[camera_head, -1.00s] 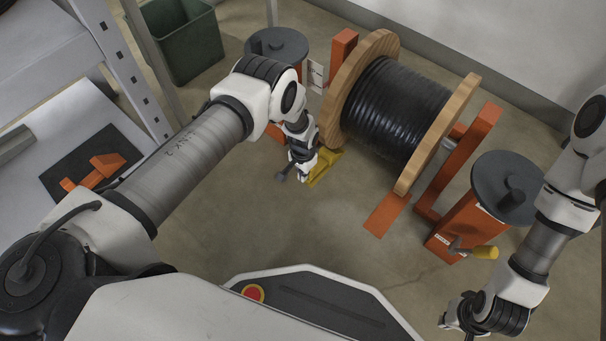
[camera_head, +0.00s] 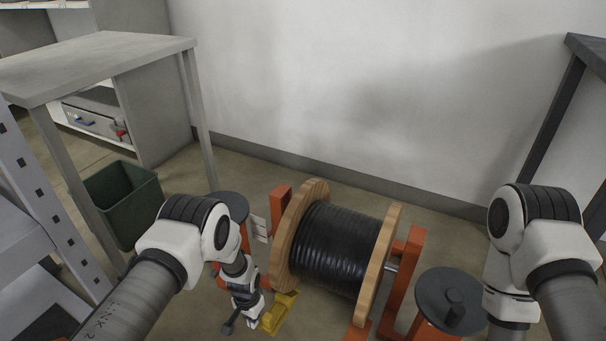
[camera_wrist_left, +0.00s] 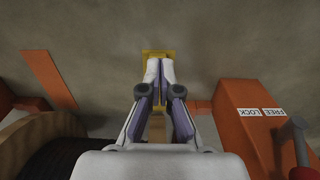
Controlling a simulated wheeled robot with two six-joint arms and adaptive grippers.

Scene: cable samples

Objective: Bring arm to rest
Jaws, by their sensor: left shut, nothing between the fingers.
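My left arm comes in from the left in the head view and reaches down beside the cable reel. Its gripper (camera_head: 252,316) is low, just left of a yellow pedal-like part (camera_head: 280,312) on the floor. In the left wrist view the two fingers (camera_wrist_left: 160,66) are together and empty, pointing at the yellow part (camera_wrist_left: 158,54), which they partly cover. Whether they touch it I cannot tell. My right arm (camera_head: 545,250) stands bent at the right edge; its gripper is outside the frame.
A wooden reel of black cable (camera_head: 335,250) sits between orange stands (camera_head: 403,275). A dark round-topped post (camera_head: 450,297) stands right of it. An orange box labelled FREE LOCK (camera_wrist_left: 250,125) is close by in the wrist view. A green bin (camera_head: 122,205) and grey table (camera_head: 95,62) are left.

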